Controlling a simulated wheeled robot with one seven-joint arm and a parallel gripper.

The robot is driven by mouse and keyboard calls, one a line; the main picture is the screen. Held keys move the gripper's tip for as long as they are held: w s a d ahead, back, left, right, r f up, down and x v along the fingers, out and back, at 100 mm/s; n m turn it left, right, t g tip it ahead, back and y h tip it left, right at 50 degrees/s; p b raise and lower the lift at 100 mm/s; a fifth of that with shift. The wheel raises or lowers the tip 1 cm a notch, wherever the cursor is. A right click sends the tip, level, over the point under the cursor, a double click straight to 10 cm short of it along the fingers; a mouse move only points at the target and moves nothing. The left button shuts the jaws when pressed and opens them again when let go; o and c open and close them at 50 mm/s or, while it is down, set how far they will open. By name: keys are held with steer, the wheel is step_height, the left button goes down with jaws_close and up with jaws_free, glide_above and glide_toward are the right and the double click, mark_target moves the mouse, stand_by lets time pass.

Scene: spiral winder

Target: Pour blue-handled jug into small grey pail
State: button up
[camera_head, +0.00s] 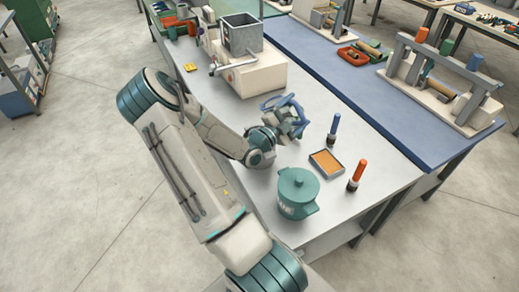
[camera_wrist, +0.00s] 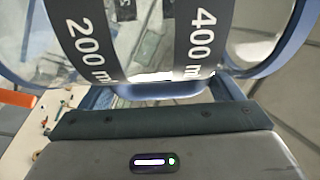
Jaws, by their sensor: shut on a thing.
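The clear jug (camera_head: 284,103) with blue rim and handle is held above the bench, left of the blue-handled tool. My gripper (camera_head: 290,127) is shut on it. In the wrist view the jug's clear wall (camera_wrist: 150,45) fills the top, with dark bands marked 200 and 400 ml. The gripper body (camera_wrist: 160,150) spans the bottom of that view. The jug looks tilted in the head view; its contents cannot be made out. I cannot pick out a small round grey pail; a square grey open-topped container (camera_head: 241,36) sits on the white machine.
A lidded teal pot (camera_head: 298,192) stands near the bench's front edge. A tray with orange contents (camera_head: 326,163), a blue-handled tool (camera_head: 334,128) and an orange-handled tool (camera_head: 357,174) stand right. The white machine (camera_head: 247,74) is behind. Bare bench (camera_head: 325,100) lies right of the jug.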

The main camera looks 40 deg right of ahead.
mark_target(292, 120)
steer(key=shift+f, duration=0.1)
step_height(292, 120, down, 3)
steer(key=m+g+y, duration=0.1)
steer(key=m, duration=0.3)
steer(key=shift+s+m+b, duration=0.1)
steer(key=shift+m+b, duration=0.2)
steer(key=shift+b, duration=0.1)
steer(key=f+m, duration=0.1)
steer(key=w+f+m+y+b, duration=0.1)
steer(key=shift+f+m, duration=0.35)
steer(key=shift+m, duration=0.05)
steer(key=shift+r, duration=0.1)
step_height(292, 120, up, 2)
steer(key=shift+r+p, duration=0.1)
steer(key=shift+p, duration=0.95)
steer(key=shift+r, duration=1.8)
